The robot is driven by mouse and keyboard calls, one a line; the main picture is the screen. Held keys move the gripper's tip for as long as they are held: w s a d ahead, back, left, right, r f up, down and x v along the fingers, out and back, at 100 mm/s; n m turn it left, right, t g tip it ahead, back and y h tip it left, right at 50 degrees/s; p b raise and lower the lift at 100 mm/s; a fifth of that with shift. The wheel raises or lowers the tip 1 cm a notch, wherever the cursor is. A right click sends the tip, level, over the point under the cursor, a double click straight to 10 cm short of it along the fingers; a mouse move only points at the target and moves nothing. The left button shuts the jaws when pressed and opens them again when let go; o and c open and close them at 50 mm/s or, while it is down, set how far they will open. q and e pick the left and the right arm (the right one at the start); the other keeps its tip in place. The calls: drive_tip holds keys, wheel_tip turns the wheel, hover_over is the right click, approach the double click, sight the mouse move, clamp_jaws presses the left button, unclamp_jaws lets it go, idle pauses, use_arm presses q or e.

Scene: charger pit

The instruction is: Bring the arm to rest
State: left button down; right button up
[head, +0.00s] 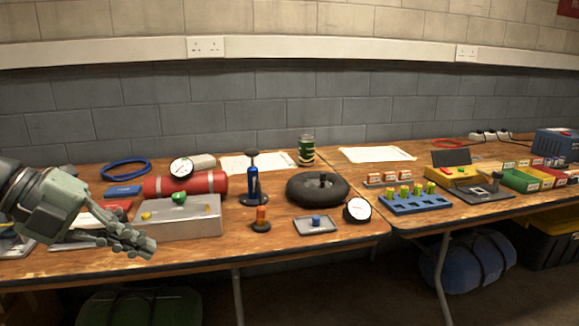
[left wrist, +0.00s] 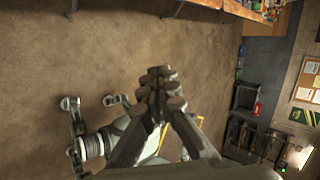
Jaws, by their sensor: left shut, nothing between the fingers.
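My left gripper (head: 138,246) is in the head view at the left, over the front left part of the workbench (head: 340,232). Its fingers are together and empty, pointing right and slightly down. A silver metal box (head: 185,222) is just behind and beside the fingertips; I cannot tell whether they touch it. In the left wrist view the closed fingers of the left gripper (left wrist: 162,85) show against the brown floor. My right gripper is not in the head view.
A red cylinder (head: 206,183), blue hand pump (head: 253,185), black tyre (head: 318,188) and gauge (head: 357,209) stand on the bench. To the right are a blue block with yellow-green pegs (head: 415,204) and a yellow case (head: 451,175). The floor (left wrist: 85,60) below is open.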

use_arm(q)
drive_tip(key=w+a+f+n+t+h, duration=0.1)
drive_tip(key=w+a+n+t, duration=0.6)
drive_tip(key=a+n+t, duration=0.15)
drive_tip(key=s+a+f+n+t+y, duration=0.1)
drive_tip(key=s+a+f+n+y, duration=0.1)
drive_tip(key=a+f+n+y, duration=0.6)
drive_tip(key=s+a+f+n+t+y, duration=0.1)
drive_tip(key=a+f+n+y, duration=0.4)
drive_tip(key=f, duration=0.5)
drive_tip(key=s+d+f+n+g, duration=0.25)
drive_tip(key=s+f, duration=0.25)
drive_tip(key=f, duration=0.3)
drive_tip(key=s+d+f+n+g, duration=0.25)
drive_tip(key=s+f, duration=0.25)
drive_tip(key=f, duration=0.3)
drive_tip(key=s+d+f+n+g+h, duration=0.2)
drive_tip(key=s+d+f+g, duration=0.4)
drive_tip(key=s+d+f, duration=0.4)
drive_tip(key=s+d, duration=0.2)
drive_tip(key=shift+d+f+g+p, duration=0.25)
drive_tip(key=shift+d+g+p, duration=0.05)
drive_tip(key=shift+d+g, duration=0.1)
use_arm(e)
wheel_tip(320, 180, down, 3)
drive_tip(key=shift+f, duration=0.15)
